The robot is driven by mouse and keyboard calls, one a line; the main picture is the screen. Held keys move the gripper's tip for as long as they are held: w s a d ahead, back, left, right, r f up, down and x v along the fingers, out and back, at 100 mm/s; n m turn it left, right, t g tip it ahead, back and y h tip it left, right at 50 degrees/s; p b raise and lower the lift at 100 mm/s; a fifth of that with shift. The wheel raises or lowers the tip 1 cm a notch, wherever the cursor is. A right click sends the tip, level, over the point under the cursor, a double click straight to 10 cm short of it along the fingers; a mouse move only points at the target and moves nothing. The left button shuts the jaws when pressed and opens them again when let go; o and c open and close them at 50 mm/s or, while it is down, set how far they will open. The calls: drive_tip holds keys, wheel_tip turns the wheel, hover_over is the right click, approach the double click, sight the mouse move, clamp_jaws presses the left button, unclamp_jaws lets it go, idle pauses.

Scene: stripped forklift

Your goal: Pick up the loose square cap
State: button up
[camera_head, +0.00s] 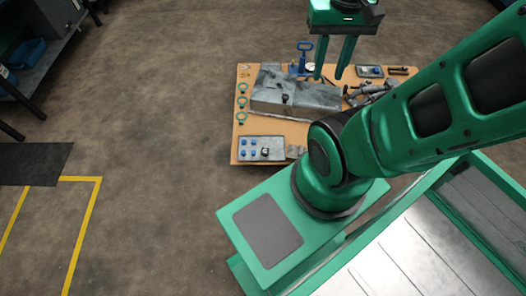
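My gripper (329,76) hangs above the back of the wooden board (236,128), fingers pointing down. The fingers are apart and nothing shows between them. A small dark block with a lighter top (265,153) sits at the right of the grey tray (276,140); it may be the square cap. Another small dark piece (285,98) is on the large grey block (312,95). I cannot tell for sure which is the loose square cap. My gripper is apart from all of these.
Green rings (242,102) line the board's left edge. A blue handled tool (303,58) stands at the back, near my gripper. Dark metal parts (370,93) and a small tray (370,71) lie at the right. My arm covers the board's front right. Floor at left is open.

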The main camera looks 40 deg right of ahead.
drive_tip(key=o, duration=0.3)
drive_tip(key=shift+s+d+r, duration=0.1)
drive_tip(key=shift+s+r, duration=0.05)
drive_tip(key=shift+s, duration=0.15)
drive_tip(key=w+d+f+n, duration=0.3)
drive_tip(key=w+d+f, duration=0.15)
drive_tip(key=w, duration=0.45)
drive_tip(key=w+d+f+n, duration=0.3)
drive_tip(key=w+f, duration=0.2)
drive_tip(key=w, duration=0.3)
drive_tip(key=w+d+f+n, duration=0.2)
drive_tip(key=w+f, duration=0.3)
drive_tip(key=f, duration=0.3)
drive_tip(key=w+d+f+n, duration=0.2)
drive_tip(key=w+f, duration=0.3)
drive_tip(key=f, duration=0.3)
drive_tip(key=n+t+y, duration=0.3)
drive_tip(key=n, duration=0.3)
approach(266, 151)
drive_tip(key=shift+x, duration=4.4)
drive_tip(key=shift+w, duration=0.1)
